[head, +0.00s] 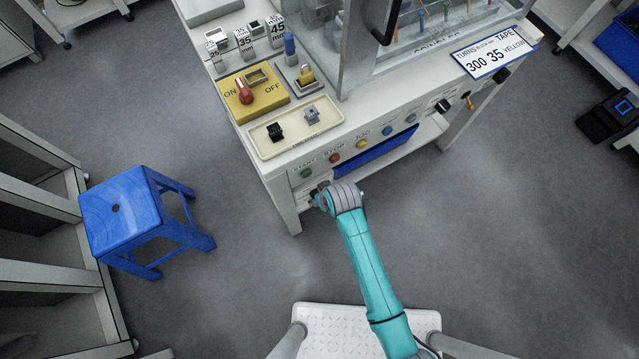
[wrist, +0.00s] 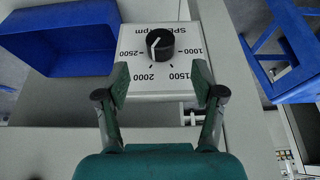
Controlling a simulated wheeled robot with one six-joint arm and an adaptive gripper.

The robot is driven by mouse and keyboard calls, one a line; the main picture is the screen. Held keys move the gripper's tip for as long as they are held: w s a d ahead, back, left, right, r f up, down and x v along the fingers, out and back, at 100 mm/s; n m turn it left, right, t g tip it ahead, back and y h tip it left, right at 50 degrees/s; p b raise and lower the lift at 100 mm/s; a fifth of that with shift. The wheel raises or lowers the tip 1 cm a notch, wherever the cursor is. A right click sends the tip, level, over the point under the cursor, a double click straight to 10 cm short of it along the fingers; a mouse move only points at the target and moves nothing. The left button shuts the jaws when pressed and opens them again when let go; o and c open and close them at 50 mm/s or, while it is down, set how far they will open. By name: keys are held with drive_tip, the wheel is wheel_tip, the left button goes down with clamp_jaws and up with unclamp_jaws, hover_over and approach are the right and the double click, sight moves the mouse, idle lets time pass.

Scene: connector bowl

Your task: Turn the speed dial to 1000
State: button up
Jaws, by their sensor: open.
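The speed dial (wrist: 160,43) is a round black knob with a white pointer line, on a white panel. The panel's print is upside down in the wrist view: 1000 at the dial's right, 1500 lower right, 2000 lower left, 2500 left. The pointer line lies on the knob's left part; which number it marks is not clear. My gripper (wrist: 160,84) is open, its fingertips on either side of the panel's near part, short of the knob and apart from it. In the head view my gripper (head: 322,197) is at the machine's front, and the dial cannot be made out there.
A blue bin (wrist: 60,38) lies left of the panel in the wrist view. A row of coloured buttons (head: 360,144) runs along the machine's front (head: 282,188) above my gripper. A blue stool (head: 125,212) stands to the left, with clear floor between.

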drive_tip(key=x, duration=0.8)
drive_tip(key=shift+a+f, duration=0.1)
drive_tip(key=c, duration=1.1)
